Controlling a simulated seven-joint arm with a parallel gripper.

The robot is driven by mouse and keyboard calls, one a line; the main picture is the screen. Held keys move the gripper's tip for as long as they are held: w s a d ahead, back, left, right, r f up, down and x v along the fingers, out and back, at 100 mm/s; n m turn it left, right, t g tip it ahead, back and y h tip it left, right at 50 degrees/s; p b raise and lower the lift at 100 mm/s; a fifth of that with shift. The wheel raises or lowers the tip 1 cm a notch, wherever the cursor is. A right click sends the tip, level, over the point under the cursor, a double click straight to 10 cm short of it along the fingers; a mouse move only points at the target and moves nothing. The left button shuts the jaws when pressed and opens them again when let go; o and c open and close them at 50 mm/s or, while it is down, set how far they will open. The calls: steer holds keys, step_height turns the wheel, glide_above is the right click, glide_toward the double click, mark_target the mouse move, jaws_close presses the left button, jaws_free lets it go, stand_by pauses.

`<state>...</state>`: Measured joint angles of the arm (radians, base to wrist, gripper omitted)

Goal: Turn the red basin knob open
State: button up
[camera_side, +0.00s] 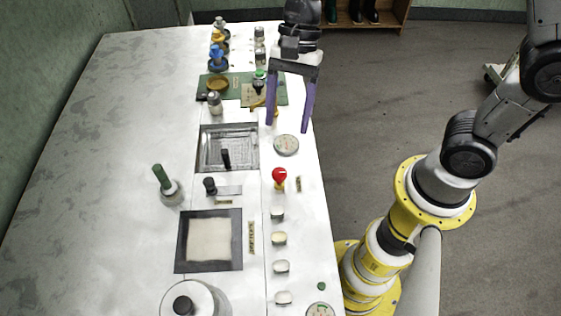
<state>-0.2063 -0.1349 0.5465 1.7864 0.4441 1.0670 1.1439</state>
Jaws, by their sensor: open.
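A red knob (279,175) on a yellow base stands on the white counter, right of the basins. My gripper (286,128) has two long purple fingers pointing down, spread apart with nothing between them. In the picture it is above the red knob, clear of it, with its fingertips just above a round dial (286,145). A metal-lined basin (229,128) is left of the dial. A second basin (180,244), dark-rimmed with a pale filling, lies nearer the camera.
Several cream knobs (277,214) run in a line below the red knob. A green-handled tool (161,177) and a lidded white pot (212,296) stand on the left. A green mat (212,80) with small items lies farther back. The counter's left side is clear.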

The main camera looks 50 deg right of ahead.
mark_target(279, 172)
steer(key=x, duration=1.1)
steer(key=shift+w, duration=0.1)
jaws_close()
